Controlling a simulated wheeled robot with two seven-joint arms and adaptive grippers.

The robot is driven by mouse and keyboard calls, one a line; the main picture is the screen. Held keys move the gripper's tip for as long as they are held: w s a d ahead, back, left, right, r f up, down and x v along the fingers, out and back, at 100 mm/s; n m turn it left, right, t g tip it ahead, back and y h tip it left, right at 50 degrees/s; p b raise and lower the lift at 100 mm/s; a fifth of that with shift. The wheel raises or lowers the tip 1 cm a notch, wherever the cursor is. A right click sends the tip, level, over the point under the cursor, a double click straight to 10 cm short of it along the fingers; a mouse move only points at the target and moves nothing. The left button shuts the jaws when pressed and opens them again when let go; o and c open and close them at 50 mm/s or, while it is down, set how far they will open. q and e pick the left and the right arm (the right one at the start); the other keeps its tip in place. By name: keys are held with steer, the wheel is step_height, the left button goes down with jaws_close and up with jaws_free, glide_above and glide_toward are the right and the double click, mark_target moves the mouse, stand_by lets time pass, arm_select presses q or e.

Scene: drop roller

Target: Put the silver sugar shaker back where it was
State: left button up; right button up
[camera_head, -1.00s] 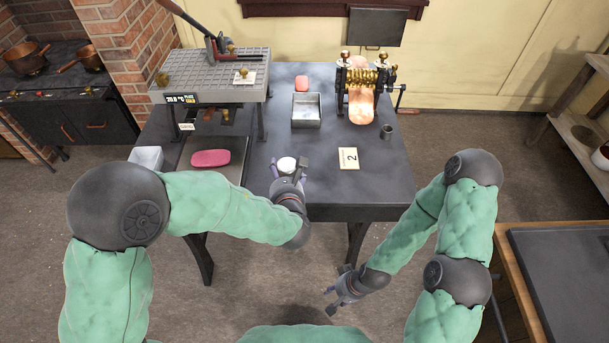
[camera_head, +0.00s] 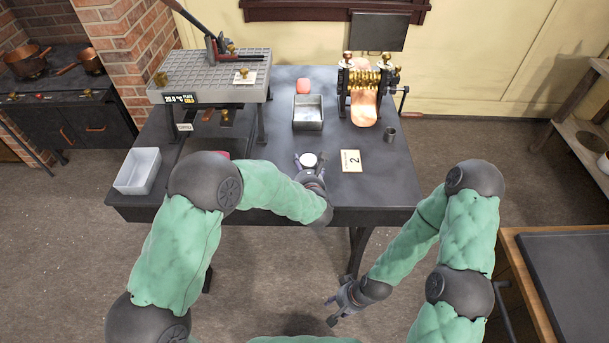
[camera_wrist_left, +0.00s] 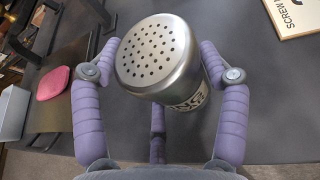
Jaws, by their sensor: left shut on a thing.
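The silver sugar shaker (camera_wrist_left: 156,55) has a perforated metal lid and a dark-lettered label on its side. It is between the purple fingers of my left gripper (camera_wrist_left: 163,78), which is shut on it. In the head view the shaker (camera_head: 309,160) shows as a small pale disc over the front middle of the dark table. It looks tilted in the wrist view. I cannot tell whether its base touches the table. My right gripper (camera_head: 342,302) is low in front of the table, away from the shaker. Its fingers look spread and empty.
A white bin (camera_head: 138,170) is at left. A pink slab (camera_wrist_left: 54,82) lies left of the shaker.

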arm_select(q)
step_height(320, 180, down, 2)
steer(key=shift+f, duration=0.1)
steer(key=shift+f+b, duration=0.1)
steer(key=shift+b, duration=0.2)
steer(key=o, duration=1.3)
steer(key=shift+c, duration=0.2)
